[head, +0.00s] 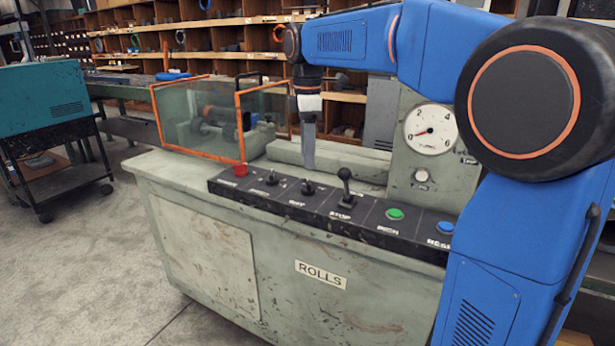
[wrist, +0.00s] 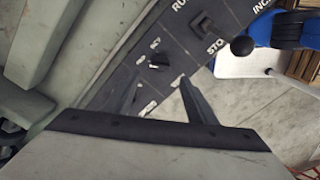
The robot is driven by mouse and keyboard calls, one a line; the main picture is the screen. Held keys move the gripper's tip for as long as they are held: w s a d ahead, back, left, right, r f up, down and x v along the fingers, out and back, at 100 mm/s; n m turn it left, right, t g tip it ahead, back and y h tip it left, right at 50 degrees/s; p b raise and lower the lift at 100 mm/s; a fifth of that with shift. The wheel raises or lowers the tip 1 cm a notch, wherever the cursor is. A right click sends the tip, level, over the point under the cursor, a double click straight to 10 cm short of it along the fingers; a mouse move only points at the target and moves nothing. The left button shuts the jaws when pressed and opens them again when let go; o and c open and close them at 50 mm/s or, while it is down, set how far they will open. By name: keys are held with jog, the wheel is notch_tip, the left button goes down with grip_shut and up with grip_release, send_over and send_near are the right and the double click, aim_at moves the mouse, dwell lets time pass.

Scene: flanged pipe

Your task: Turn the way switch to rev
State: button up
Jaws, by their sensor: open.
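The dark control panel (head: 325,207) runs along the front of the machine. It carries two small black switches, a left one (head: 271,178) and a middle one (head: 308,187), but I cannot read which is the way switch. My gripper (head: 308,165) points down above and behind the middle switch. In the wrist view my gripper (wrist: 158,89) is open and empty, its two fingers apart. The middle switch (wrist: 158,60) shows just beyond the fingertips, apart from them. The left switch is not clearly visible there.
A ball-topped lever (head: 346,185) stands right of the switches, also in the wrist view (wrist: 240,46). A green button (head: 395,214), a blue button (head: 445,227) and a red button (head: 240,170) share the panel. An orange-framed guard (head: 210,125) and a dial (head: 430,131) stand behind.

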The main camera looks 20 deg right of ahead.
aim_at(307, 181)
jog(key=shift+f, duration=3.55)
jog(key=c, duration=1.1)
